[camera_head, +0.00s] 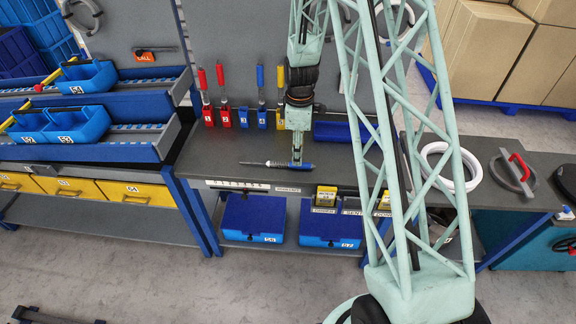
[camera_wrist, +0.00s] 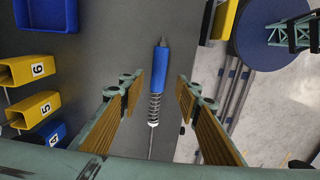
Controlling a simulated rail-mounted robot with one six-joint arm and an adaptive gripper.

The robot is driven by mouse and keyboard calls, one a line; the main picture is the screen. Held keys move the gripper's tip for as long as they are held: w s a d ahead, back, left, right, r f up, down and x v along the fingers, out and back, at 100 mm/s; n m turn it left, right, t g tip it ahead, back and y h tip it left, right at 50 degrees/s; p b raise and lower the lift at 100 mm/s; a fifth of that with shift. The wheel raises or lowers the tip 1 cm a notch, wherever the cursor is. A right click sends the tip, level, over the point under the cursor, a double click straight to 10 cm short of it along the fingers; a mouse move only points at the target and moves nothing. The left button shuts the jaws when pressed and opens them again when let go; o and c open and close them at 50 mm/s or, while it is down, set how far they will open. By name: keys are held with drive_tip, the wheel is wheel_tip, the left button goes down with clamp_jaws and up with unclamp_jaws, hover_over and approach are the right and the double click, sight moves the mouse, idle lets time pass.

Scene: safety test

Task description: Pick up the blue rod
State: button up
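A rod with a blue end, a spring-like middle and a thin metal shaft lies flat on the grey workbench. Its blue end shows in the head view (camera_head: 302,165) and in the wrist view (camera_wrist: 161,64). My gripper (camera_head: 297,157) hangs over it, pointing down. In the wrist view my gripper (camera_wrist: 160,88) is open, with one finger on each side of the rod and a visible gap on both sides. I cannot tell the remaining height. Another tool with a blue handle (camera_head: 260,76) stands upright in a holder at the bench's back.
Red-handled tools (camera_head: 220,76) and a yellow-handled tool (camera_head: 280,77) stand in the holders behind. Numbered yellow holders (camera_wrist: 29,68) lie left in the wrist view. A blue tray (camera_head: 340,132) sits right of my gripper. Blue boxes (camera_head: 254,213) stand below the bench.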

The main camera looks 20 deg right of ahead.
drive_tip(key=shift+f, duration=0.1)
drive_tip(key=shift+d+f, duration=0.15)
drive_tip(key=shift+f, duration=2.35)
drive_tip(key=shift+c, duration=0.4)
drive_tip(key=c, duration=0.9)
drive_tip(key=shift+r, duration=0.2)
